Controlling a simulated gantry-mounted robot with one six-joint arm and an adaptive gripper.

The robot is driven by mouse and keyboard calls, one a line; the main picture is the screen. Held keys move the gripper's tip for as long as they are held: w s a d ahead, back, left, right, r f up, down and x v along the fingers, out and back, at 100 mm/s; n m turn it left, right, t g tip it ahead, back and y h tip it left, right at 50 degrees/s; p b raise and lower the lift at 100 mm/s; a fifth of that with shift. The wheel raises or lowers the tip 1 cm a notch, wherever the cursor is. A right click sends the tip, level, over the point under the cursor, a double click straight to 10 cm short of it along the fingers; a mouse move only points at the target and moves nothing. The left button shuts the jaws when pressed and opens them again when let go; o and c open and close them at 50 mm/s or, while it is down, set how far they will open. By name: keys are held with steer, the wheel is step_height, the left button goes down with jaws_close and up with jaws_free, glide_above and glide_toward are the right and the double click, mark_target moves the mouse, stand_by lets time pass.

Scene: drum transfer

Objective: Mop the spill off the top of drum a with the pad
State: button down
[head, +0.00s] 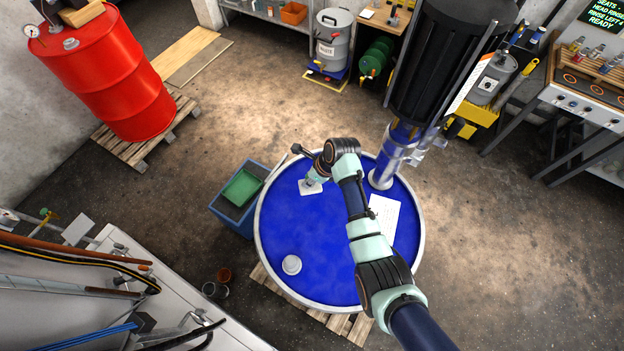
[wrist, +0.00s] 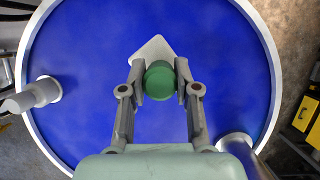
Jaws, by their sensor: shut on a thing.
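My gripper (wrist: 158,88) is shut on the round green knob (wrist: 159,80) of the pad. The white pad (wrist: 152,49) shows beyond the knob in the wrist view, and it also shows in the head view (head: 308,189) under my gripper (head: 315,178). The pad is over the upper left part of the blue drum top (head: 330,250); I cannot tell whether it presses on it. The blue top looks faintly mottled, and I cannot make out a clear spill edge. No label shows which drum is drum a.
A pump tube (head: 388,160) stands in the top's upper right. A white sheet (head: 383,216) and a raised pale cap (head: 291,264) are on the top. A blue bin (head: 231,213) with a green lining stands at left. A red drum (head: 110,75) is farther left.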

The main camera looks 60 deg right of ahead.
steer(key=shift+r, duration=0.55)
steer(key=shift+r, duration=0.1)
steer(key=shift+r, duration=0.9)
steer(key=s+a, duration=0.2)
steer(key=s, duration=0.5)
steer(key=shift+s+a, duration=0.3)
steer(key=shift+a, duration=0.05)
